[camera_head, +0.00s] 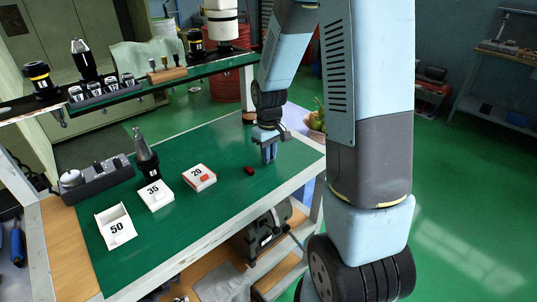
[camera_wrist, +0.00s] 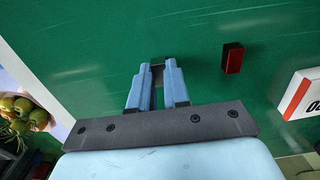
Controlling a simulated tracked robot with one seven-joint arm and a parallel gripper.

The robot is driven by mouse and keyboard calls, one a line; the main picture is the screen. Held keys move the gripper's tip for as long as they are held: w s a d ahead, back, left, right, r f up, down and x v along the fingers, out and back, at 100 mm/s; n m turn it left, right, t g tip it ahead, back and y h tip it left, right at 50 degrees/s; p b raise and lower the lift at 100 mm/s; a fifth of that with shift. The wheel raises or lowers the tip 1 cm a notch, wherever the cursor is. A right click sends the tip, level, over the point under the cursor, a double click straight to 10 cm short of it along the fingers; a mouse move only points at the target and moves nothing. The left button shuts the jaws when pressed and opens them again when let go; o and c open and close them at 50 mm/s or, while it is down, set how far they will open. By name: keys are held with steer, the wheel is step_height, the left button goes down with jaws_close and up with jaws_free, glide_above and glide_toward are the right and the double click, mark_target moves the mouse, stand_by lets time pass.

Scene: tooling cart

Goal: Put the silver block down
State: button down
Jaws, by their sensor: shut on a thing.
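My gripper (camera_head: 268,158) points down over the right part of the green work mat, to the right of a small red block. In the wrist view my gripper (camera_wrist: 158,72) has its blue fingers shut on the silver block (camera_wrist: 157,74). Only a small greyish part of the block shows between the fingertips, and the fingers hide the rest. In the head view I cannot make the block out. Whether it touches the mat I cannot tell.
The red block (camera_head: 249,170) lies on the mat (camera_head: 225,215). White trays marked 20 (camera_head: 195,172), 35 (camera_head: 153,202) and 50 (camera_head: 113,240) stand to the left. A dark tool holder (camera_head: 147,160) stands behind tray 35. A shelf (camera_head: 200,70) runs behind.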

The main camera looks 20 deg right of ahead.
steer(key=shift+f, duration=0.1)
steer(key=c, duration=1.1)
jaws_free()
step_height(320, 180, up, 12)
steer(key=f, duration=0.1)
steer(key=s+r+m+t, duration=0.2)
steer(key=s+r, duration=0.5)
steer(key=s, duration=0.3)
steer(key=s+r+m+t, duration=0.2)
steer(key=s+r+t, duration=0.1)
steer(key=s+r, duration=0.5)
steer(key=s, duration=0.3)
steer(key=shift+s+a+r+m+t, duration=0.2)
steer(key=shift+a+m+t, duration=0.05)
steer(key=shift+m+t, duration=0.05)
